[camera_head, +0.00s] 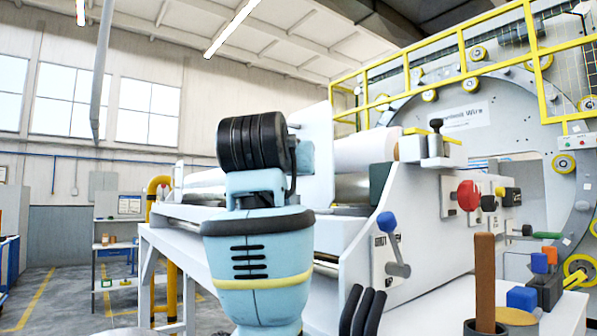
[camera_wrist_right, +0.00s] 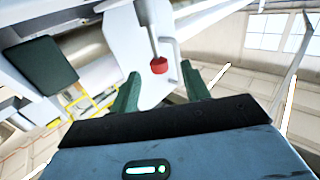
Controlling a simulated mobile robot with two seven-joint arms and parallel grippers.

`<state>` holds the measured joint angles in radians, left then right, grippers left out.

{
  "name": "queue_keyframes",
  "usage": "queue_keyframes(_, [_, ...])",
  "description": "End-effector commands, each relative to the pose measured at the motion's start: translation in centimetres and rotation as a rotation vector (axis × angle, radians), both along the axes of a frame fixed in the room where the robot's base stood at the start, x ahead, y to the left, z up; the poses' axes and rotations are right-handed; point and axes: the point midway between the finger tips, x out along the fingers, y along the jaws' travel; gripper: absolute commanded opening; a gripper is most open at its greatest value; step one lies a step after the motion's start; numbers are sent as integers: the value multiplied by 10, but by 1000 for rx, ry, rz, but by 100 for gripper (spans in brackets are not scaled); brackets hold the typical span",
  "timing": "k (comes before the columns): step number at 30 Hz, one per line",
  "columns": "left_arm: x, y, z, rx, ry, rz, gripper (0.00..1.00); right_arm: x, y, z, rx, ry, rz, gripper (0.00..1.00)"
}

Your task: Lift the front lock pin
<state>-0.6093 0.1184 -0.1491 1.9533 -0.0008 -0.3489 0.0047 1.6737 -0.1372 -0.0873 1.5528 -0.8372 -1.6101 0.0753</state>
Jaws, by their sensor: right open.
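A grey pin with a red knob (camera_wrist_right: 158,66) shows in the right wrist view, against a white plate (camera_wrist_right: 146,30); I take it for the front lock pin. My right gripper (camera_wrist_right: 161,73) has its two green fingers apart. The red knob appears in the gap between the fingertips, with no visible contact; the depth between them is unclear. In the head view a blue and black arm part of mine hides this spot. A black-knobbed pin (camera_head: 436,126) stands upright on the machine's side. My left gripper is not identifiable in view.
A bent grey handle (camera_wrist_right: 174,55) is close beside the red knob. The machine panel carries a red knob (camera_head: 468,195) and a blue-tipped lever (camera_head: 388,224). A brown upright handle (camera_head: 485,275) and coloured blocks (camera_head: 522,298) are on the white table at lower right.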

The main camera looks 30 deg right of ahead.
Motion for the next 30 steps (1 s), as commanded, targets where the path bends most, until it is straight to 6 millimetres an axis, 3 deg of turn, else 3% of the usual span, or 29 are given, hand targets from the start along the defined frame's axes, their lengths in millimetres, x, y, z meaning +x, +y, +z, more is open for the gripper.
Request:
queue_keyframes(10, [-5,2,-3,6,11,-3,36,-2,-3,7,6,-7,-7,46])
queue_keyframes(24, [-4,5,-2,14,8,-8,36,45,-44,7,6,-7,-7,46])
queue_keyframes(30, [-4,4,-1,11,6,-6,36,53,-51,7,7,-9,-6,46])
